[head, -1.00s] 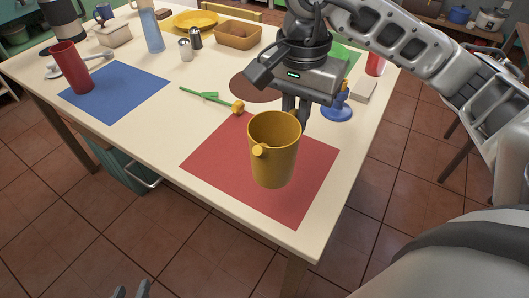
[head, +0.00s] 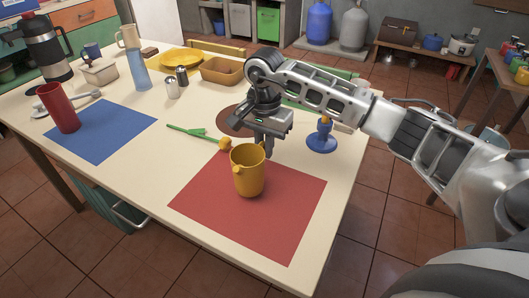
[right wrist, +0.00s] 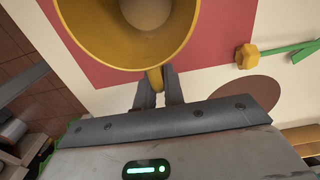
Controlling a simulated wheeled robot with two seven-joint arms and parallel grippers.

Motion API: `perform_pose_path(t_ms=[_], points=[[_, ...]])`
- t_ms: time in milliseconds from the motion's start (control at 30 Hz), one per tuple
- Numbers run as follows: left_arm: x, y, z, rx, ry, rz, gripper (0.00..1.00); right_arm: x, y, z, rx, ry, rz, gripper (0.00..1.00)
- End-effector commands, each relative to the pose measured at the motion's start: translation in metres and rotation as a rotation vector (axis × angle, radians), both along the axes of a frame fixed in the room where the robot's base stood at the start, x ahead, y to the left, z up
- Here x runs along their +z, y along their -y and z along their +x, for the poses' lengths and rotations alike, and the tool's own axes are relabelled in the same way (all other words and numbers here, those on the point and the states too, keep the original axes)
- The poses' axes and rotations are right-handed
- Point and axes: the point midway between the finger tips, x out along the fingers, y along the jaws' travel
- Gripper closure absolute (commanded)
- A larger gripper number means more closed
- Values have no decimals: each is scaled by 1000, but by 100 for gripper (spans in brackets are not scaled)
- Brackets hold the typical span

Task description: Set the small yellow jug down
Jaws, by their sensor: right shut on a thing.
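The small yellow jug (head: 247,172) is upright over the back part of the red mat (head: 280,215), its base at or very close to the surface; I cannot tell whether it touches. In the right wrist view the jug (right wrist: 85,40) is open-topped, and its handle (right wrist: 157,79) lies between the fingers. My right gripper (head: 270,148) is behind the jug, shut on that handle; it also shows in the right wrist view (right wrist: 160,92). My left gripper is not in view.
A green-stemmed yellow flower (head: 200,138) lies just behind the mat. A blue stand (head: 321,140) is to the right, a brown round mat (head: 232,120) behind. The red mat's front is clear.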

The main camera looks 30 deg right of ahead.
Motion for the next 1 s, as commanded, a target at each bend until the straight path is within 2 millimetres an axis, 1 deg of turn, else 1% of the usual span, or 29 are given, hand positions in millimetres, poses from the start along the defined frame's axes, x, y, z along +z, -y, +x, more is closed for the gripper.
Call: perform_pose_path(t_ms=[33, 133, 367, 500, 533, 567, 600, 867, 967, 1000], points=[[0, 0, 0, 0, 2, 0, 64, -10, -1, -2, 1, -6, 1, 100], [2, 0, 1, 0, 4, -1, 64, -21, -1, -1, 2, -4, 0, 100], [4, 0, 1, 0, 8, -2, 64, -22, -1, -1, 2, -1, 1, 100], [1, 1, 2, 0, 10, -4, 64, -27, 0, -1, 1, 0, 0, 100], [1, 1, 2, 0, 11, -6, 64, -27, 0, -1, 1, 0, 0, 87], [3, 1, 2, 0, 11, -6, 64, -26, 0, -1, 1, 0, 0, 79], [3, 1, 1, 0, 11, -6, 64, -25, 0, -1, 1, -1, 1, 68], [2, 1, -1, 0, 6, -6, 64, -25, -1, -1, 1, -1, 0, 68], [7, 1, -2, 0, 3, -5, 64, -20, -1, -1, 1, -2, 1, 68], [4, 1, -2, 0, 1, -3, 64, -17, -1, -1, 2, -1, 1, 68]])
